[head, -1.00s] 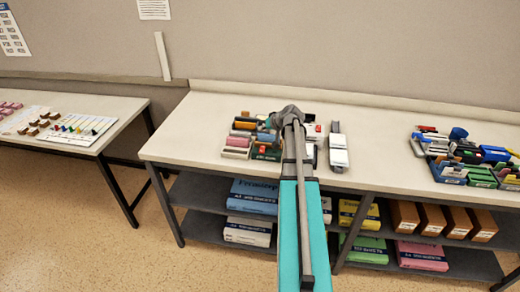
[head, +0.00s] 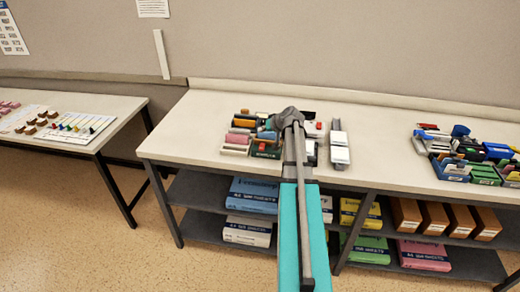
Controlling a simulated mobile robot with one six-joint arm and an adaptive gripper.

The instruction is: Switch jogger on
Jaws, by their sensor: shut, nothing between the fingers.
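My arm reaches over the middle table, and its grey wrist end (head: 287,117) hangs above a cluster of office devices. The fingers of my gripper are hidden behind the wrist and arm. I cannot tell for sure which device is the jogger. A white and grey device (head: 339,150) stands just right of the cluster, apart from it. A pale device with a small red part (head: 314,130) shows right beside my arm, partly covered by it. No switch can be made out at this size.
Colored blocks (head: 238,138) lie left of my wrist. Another cluster of trays and devices (head: 465,155) stands at the table's right end. The tabletop (head: 380,155) between is clear. Paper packs (head: 252,195) and brown boxes (head: 430,215) fill the shelf below. A second table (head: 120,128) stands left.

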